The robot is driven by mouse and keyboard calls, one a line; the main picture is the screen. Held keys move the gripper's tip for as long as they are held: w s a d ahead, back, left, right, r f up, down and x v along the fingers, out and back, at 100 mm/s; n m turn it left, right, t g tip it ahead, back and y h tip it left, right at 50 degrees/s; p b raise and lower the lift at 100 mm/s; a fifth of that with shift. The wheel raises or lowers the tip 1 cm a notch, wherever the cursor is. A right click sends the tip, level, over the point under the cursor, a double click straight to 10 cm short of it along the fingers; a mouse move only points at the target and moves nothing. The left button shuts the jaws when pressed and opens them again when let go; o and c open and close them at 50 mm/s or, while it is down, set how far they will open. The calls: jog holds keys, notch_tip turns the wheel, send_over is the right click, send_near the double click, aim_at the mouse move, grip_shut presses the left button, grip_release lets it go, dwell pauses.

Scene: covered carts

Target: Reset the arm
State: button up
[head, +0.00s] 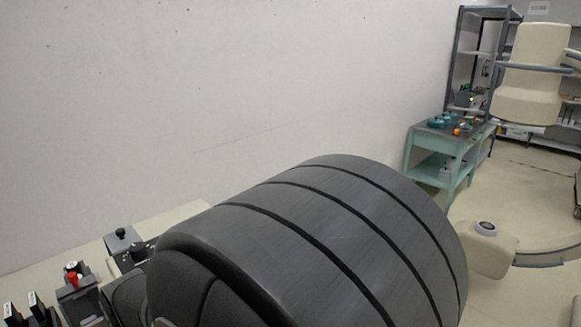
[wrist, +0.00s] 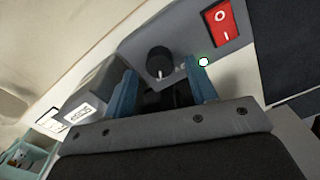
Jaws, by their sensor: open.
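My gripper (wrist: 161,68) shows in the wrist view, with two blue fingers spread apart. I see nothing held between them. Beyond the fingertips is a grey panel with a black knob (wrist: 159,61), a small lit round light (wrist: 203,62) and a red rocker switch (wrist: 221,22). The knob appears in the gap between the fingers; I cannot tell how close they are to it. I cannot make out my gripper in the head view.
A large dark ribbed rounded form fills the head view's foreground and hides much behind it. A teal cart (head: 440,170) with small items stands at the back right, near a grey shelf rack (head: 452,60). A cream machine (head: 530,75) is at right. Pale floor lies between.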

notch_tip(320, 180, up, 16)
notch_tip(320, 180, down, 17)
jog(key=shift+d+f, duration=0.1)
jog(key=shift+f, duration=0.05)
jog(key=shift+f+n, duration=0.1)
jog(key=shift+n, duration=0.3)
jog(key=n, duration=1.1)
jog(key=shift+r, duration=1.05)
